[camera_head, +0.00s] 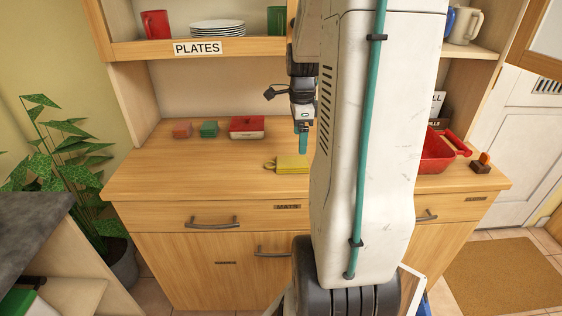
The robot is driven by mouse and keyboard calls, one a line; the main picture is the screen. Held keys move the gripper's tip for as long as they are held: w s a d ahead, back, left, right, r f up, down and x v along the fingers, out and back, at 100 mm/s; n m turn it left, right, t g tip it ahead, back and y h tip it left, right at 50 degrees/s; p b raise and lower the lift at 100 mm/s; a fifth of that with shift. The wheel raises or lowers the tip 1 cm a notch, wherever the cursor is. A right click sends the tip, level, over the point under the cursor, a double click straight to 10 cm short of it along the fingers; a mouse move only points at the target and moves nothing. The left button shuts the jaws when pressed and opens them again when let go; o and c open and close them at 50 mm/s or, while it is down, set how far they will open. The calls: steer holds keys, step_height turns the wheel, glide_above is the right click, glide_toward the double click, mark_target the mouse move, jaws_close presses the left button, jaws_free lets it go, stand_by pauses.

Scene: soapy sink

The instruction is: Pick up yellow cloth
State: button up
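A yellow cloth (291,166) lies flat on the wooden sideboard top (200,180), near its front edge. It looks like a small folded pad, with a small loop at its left end. My gripper (302,146) points down with its teal fingertips just above and behind the cloth in the picture. A gap between the fingertips cannot be made out from this side, and nothing shows held in them. My arm hides the area just right of the cloth.
A red box with a pale base (246,127), a green block (209,130) and a reddish block (182,130) sit left of my gripper. A red basket (436,152) stands at the right. A shelf with plates (217,29) is above. The counter's left front is clear.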

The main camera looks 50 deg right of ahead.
mark_target(299, 161)
steer(key=shift+m, duration=0.3)
step_height(299, 161, down, 8)
steer(key=shift+f, duration=0.1)
steer(key=c, duration=1.1)
steer(key=shift+c, duration=0.2)
